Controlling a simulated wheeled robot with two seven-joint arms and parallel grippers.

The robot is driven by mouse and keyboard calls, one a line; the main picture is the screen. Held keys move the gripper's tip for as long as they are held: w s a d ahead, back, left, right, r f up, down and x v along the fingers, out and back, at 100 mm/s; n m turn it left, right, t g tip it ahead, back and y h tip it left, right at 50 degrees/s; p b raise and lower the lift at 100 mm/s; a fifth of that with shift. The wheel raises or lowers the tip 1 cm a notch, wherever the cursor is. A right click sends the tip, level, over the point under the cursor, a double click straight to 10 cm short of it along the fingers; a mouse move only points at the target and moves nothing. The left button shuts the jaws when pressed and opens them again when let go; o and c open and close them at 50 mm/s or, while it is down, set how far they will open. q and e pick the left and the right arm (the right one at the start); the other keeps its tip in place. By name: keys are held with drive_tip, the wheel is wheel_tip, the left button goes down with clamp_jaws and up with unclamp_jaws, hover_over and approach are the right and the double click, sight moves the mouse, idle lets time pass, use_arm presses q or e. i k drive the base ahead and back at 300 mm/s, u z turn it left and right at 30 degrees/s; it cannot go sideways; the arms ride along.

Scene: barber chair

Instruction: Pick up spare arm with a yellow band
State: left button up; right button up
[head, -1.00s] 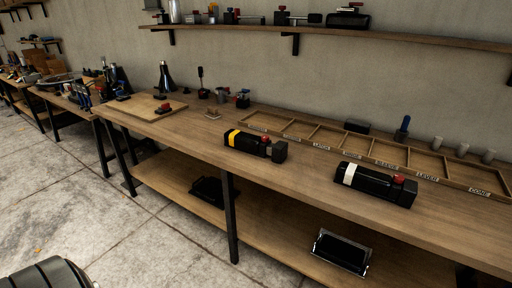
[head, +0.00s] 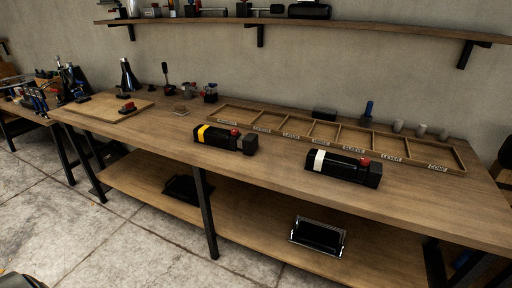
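The spare arm with a yellow band (head: 224,138) is a black cylinder with a red knob and a dark block at its right end. It lies on the wooden workbench (head: 270,180), left of the middle, in front of the divided tray. A similar black spare arm with a white band (head: 343,167) lies to its right, also with a red knob. Neither of my grippers shows in the head view. Only a dark rounded part at the bottom left corner is visible, and I cannot tell what it is.
A shallow divided wooden tray (head: 433,164) with labels runs along the bench's back. A wooden board (head: 98,112) with a red-topped item lies at the left. Black items (head: 318,236) sit on the lower shelf. A wall shelf (head: 350,31) hangs above. Concrete floor (head: 110,240) is clear in front.

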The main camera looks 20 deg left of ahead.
sight(219, 138)
drive_tip(key=k, duration=1.3)
drive_tip(key=u, duration=0.75)
drive_tip(key=i, duration=0.7)
drive_tip(key=u, duration=0.9)
drive_tip(key=i, duration=1.75)
drive_tip(key=z, duration=0.65)
